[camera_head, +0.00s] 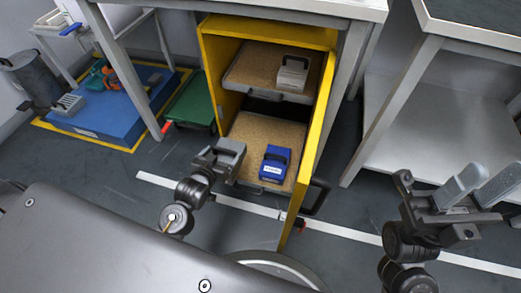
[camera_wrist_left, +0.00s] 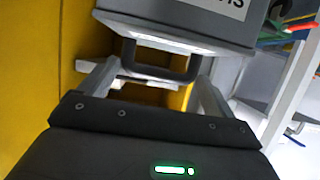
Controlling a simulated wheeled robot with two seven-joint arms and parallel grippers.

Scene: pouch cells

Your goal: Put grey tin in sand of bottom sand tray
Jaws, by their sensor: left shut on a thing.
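The grey tin (camera_wrist_left: 180,18), with a dark handle and a partly cut-off label, is held by that handle in my left gripper (camera_wrist_left: 155,85). In the head view the tin (camera_head: 230,152) shows small at my left gripper (camera_head: 214,154), over the left front part of the bottom sand tray (camera_head: 262,130). I cannot tell its height above the sand. A blue tin (camera_head: 274,164) sits at the right front of that tray. My right gripper (camera_head: 476,184) is open and empty, far to the right.
The yellow cabinet (camera_head: 212,70) has its door open on the right. Its upper tray (camera_head: 250,68) holds a pale tin (camera_head: 292,74). A green box (camera_head: 192,104) stands left of the cabinet, and a blue platform (camera_head: 110,118) lies further left.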

